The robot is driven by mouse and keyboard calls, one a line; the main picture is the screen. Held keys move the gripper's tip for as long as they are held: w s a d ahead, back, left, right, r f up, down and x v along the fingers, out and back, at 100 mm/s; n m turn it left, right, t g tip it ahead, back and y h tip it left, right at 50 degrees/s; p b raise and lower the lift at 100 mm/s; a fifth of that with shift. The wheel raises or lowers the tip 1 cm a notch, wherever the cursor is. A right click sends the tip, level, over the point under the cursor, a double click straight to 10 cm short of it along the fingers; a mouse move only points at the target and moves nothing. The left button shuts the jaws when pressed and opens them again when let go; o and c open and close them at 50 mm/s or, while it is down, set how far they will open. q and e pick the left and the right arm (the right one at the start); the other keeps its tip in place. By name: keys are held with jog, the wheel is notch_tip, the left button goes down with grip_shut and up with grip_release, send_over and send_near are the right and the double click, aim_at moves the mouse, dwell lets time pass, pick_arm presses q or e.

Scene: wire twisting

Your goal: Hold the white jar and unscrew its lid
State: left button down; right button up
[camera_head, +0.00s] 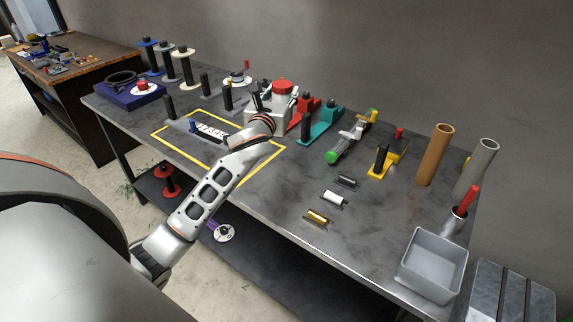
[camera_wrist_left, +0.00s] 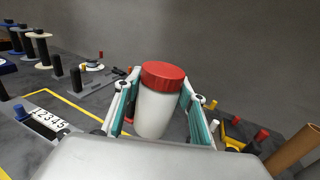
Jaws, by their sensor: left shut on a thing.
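The white jar (camera_wrist_left: 155,113) with its red lid (camera_wrist_left: 162,73) stands upright between the two fingers of my left gripper (camera_wrist_left: 158,98) in the left wrist view. The fingers close on the jar's white sides, below the lid, which sits on top of the jar. In the head view the red lid (camera_head: 282,86) shows just beyond my left wrist, and my left gripper (camera_head: 270,110) hides most of the jar. The jar's base is hidden. My right gripper is in neither view.
The grey workbench (camera_head: 290,190) holds red and teal clamps (camera_head: 322,122) right of the jar. Small spools (camera_head: 334,198), brown and grey tubes (camera_head: 436,155) and a grey bin (camera_head: 433,262) stand to the right. A yellow-outlined area (camera_head: 165,140) lies left, with spools behind.

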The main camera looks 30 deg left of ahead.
pick_arm(q)
jog(key=shift+w+a+r, duration=0.25)
jog(key=shift+w+r, duration=0.05)
jog(key=shift+w+a+f, duration=0.1)
jog(key=shift+f, duration=0.25)
notch_tip(320, 180, down, 19)
jog(key=b, duration=0.3)
jog(key=shift+r, duration=0.15)
jog(key=shift+f, duration=0.2)
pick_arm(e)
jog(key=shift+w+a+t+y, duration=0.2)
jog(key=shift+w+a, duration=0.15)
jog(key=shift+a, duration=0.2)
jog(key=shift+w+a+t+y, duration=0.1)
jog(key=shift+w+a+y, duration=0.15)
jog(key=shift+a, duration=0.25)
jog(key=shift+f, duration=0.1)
